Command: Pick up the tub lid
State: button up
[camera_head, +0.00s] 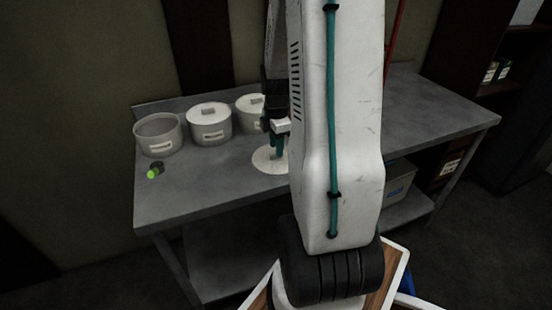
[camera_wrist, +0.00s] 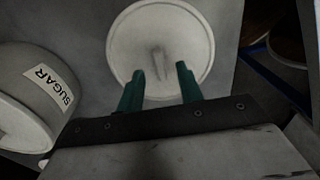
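The tub lid (camera_head: 263,161) is a pale round disc lying on the grey metal bench. In the wrist view the lid (camera_wrist: 160,28) shows nearly whole, with a faint raised grip at its middle. My gripper (camera_head: 276,154) points down over the lid, and my arm hides the lid's right side in the head view. In the wrist view my gripper (camera_wrist: 160,71) has its two teal fingers apart with nothing held between them. The fingertips overlap the lid's near part, one on each side of its middle. I cannot tell whether they touch it.
An open tub (camera_head: 158,148) stands at the bench's left, beside two lidded tubs (camera_head: 210,131). A tub marked SUGAR (camera_wrist: 30,82) is close at left in the wrist view. A small green-and-dark object (camera_head: 154,172) lies in front. The bench front (camera_head: 200,195) is clear.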

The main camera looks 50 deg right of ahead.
notch_tip(320, 180, down, 2)
jog(key=shift+f, duration=0.15)
grip_shut()
